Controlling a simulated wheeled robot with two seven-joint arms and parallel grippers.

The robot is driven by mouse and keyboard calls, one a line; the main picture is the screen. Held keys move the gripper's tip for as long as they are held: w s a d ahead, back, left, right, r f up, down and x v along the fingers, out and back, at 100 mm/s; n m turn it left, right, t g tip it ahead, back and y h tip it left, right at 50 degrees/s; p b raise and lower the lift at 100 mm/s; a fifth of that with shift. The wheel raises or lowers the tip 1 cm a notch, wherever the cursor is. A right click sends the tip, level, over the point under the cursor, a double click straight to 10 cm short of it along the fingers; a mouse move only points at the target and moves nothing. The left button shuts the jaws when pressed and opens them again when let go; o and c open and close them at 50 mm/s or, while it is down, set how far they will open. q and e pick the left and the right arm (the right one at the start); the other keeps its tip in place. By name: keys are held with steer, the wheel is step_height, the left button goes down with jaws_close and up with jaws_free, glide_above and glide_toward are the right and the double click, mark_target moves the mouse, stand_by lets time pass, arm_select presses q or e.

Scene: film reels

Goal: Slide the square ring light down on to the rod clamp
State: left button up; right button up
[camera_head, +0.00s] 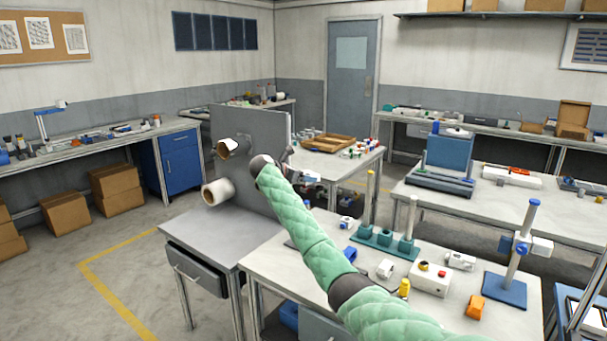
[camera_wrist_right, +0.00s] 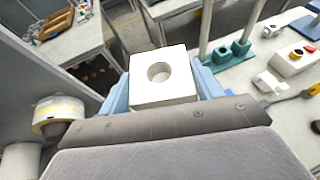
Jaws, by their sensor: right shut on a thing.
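The square ring light (camera_wrist_right: 165,90) is a white square block with a round hole through it. It fills the middle of the right wrist view, hole facing the camera. My right gripper (camera_wrist_right: 161,78) is shut on it, with a light blue finger on each side. In the head view my green-sleeved right arm hides most of this gripper, near the upright grey panel. The likely rod clamp (camera_head: 521,246) is a blue collar with white blocks on a grey upright post over a blue base (camera_head: 505,291), at the bench's right. The ring light is well away from it. My left gripper is not in view.
A grey panel (camera_head: 255,135) carries two rolls (camera_head: 217,192) left of the arm. On the bench are a green base (camera_head: 384,243) with upright posts, a white button box (camera_head: 430,279), an orange item (camera_head: 476,308) and small parts. Another bench stands behind.

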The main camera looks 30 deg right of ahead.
steer(key=shift+f, duration=1.3)
steer(key=shift+f+p, duration=0.15)
steer(key=shift+p, duration=0.15)
step_height(320, 180, down, 5)
steer(key=shift+r+p, duration=0.15)
steer(key=shift+p, duration=0.25)
stand_by(0.6)
step_height(320, 180, down, 5)
stand_by(1.1)
steer(key=shift+a, duration=0.1)
